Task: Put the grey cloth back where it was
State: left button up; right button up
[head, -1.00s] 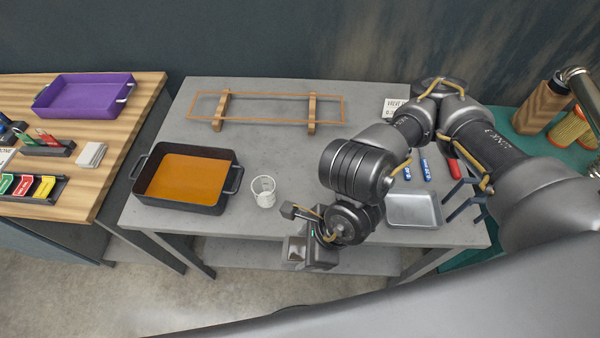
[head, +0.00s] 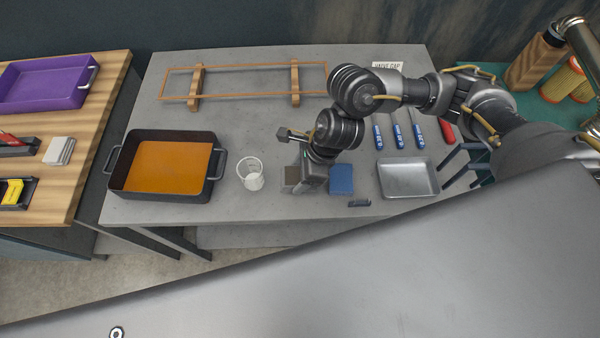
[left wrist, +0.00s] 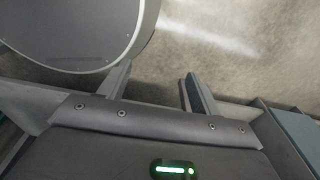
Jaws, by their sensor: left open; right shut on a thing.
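My right gripper (head: 293,186) is shut on a small grey piece (head: 291,177), which looks like the grey cloth. The gripper hides much of it. They are over the front middle of the grey table (head: 225,110), between a white cup and a blue block; I cannot tell whether the cloth touches the tabletop. My left gripper (left wrist: 155,88) shows only in the left wrist view. It is open and empty, with bare floor beyond its fingers.
The white cup (head: 250,174) and black pan (head: 165,196) of orange liquid stand left of the right gripper. The blue block (head: 341,179), metal tray (head: 408,178) and blue-handled tools (head: 400,137) are to its right. A wooden rack (head: 196,88) stands behind.

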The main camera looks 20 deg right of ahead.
jog(key=shift+w+d+f, duration=0.15)
jog(key=shift+w+f, duration=0.2)
jog(key=shift+f, duration=0.2)
jog(key=shift+w+d+f, duration=0.15)
jog(key=shift+w+f, duration=0.2)
jog(key=shift+f, duration=0.2)
jog(key=shift+w+f, duration=0.45)
jog(key=shift+d, duration=0.1)
jog(key=shift+w+d+f, duration=0.15)
jog(key=shift+w+f, duration=0.05)
jog(key=shift+f, duration=0.1)
notch_tip(320, 180, down, 2)
jog(key=shift+f, duration=0.55)
jog(key=o, duration=0.9)
pick_arm(q)
jog(key=shift+s+r, duration=0.2)
jog(key=shift+s, duration=0.25)
